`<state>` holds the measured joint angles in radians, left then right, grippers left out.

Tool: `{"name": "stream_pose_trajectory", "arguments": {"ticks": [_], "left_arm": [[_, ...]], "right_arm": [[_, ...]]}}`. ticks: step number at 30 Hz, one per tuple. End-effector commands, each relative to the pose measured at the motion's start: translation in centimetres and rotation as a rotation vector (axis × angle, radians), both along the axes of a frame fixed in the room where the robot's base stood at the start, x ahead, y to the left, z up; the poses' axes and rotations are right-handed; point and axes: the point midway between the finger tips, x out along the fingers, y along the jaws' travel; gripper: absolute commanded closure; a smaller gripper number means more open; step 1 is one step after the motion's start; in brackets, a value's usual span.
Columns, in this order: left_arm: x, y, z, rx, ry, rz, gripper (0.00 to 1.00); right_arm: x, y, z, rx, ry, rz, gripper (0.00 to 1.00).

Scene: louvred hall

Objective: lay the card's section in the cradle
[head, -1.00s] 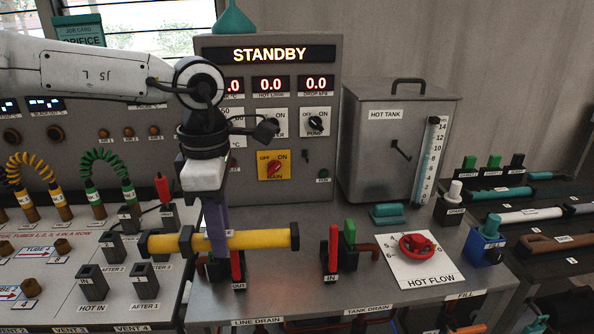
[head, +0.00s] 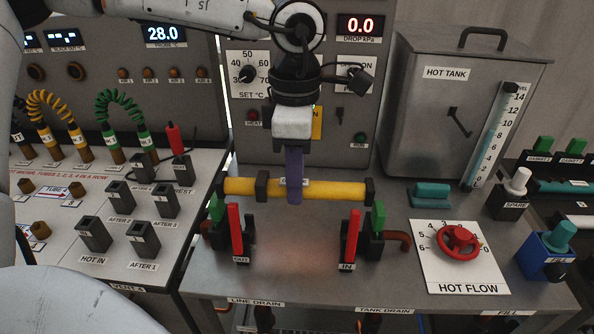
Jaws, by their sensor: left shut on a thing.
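My left gripper (head: 294,188) points down and is shut on a yellow tube section (head: 335,190). The section is level, with black collars at its ends and another black band left of my fingers. The cradle is a pair of dark holders on the steel bench. The OUT holder (head: 241,258) and the IN holder (head: 347,264) each have a red upright lever and a green piece beside it. The section spans from one holder to the other and shows just above and behind the levers. I cannot tell whether it touches the holders. My right gripper is not in view.
A red HOT FLOW valve (head: 459,243) on a white plate and a teal block (head: 432,195) stand right of the cradle. The hot tank (head: 455,110) and control cabinet are behind. Labelled black sockets (head: 143,240) stand left. Bench between the holders is clear.

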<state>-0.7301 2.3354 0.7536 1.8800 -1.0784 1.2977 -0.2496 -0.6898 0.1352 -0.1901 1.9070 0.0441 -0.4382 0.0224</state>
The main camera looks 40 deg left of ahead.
Motion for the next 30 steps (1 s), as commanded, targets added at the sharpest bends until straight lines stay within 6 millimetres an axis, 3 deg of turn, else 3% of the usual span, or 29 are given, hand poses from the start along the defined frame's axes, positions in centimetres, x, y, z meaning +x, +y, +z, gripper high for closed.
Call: {"name": "stream_pose_trajectory", "arguments": {"ticks": [6, 9, 30], "left_arm": [[0.0, 0.0, -3.7, 0.0, -0.001, 0.001, 1.0], [0.1, 0.0, -4.5, 0.001, -0.003, 0.0, 1.0], [0.2, -0.3, -5.7, 0.0, -0.002, -0.001, 1.0]], "right_arm": [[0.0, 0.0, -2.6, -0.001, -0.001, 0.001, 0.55], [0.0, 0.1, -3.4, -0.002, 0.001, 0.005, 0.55], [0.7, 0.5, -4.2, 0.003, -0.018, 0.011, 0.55]]}}
